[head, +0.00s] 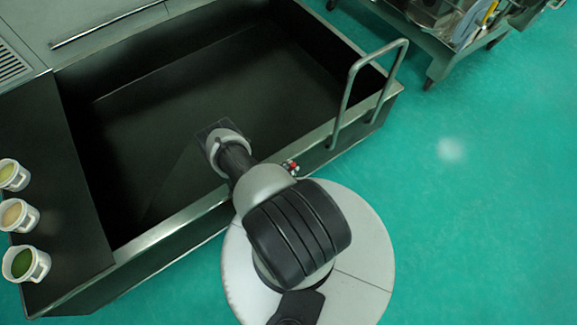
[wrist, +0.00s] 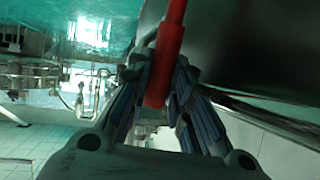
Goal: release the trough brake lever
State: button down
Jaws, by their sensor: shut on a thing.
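A red lever (wrist: 168,45) runs down from the top of the wrist view into the jaws of my gripper (wrist: 158,82). The blue-padded fingers lie on both sides of it, and my gripper is shut on it. The lever's mounting is not visible in this view. In the head view, a small red piece (head: 293,166) shows at the near rim of the dark trough (head: 205,207), beside my arm. I cannot tell whether it is the same lever. My arm reaches over this rim, and my gripper is not clearly visible there.
A metal hoop handle (head: 348,88) rises from the trough's right end. White cups (head: 25,265) with coloured contents stand on the dark ledge at left. A wheeled cart (head: 440,45) stands at the upper right. The green floor (head: 480,220) at right is clear.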

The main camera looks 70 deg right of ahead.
jog(key=shift+w+a, duration=0.15)
jog(key=shift+a, duration=0.2)
dwell(0.3)
jog(key=c, duration=1.7)
grip_release()
jog(key=v, duration=1.2)
jog(key=shift+f, duration=0.25)
jog(key=shift+w+a, duration=0.1)
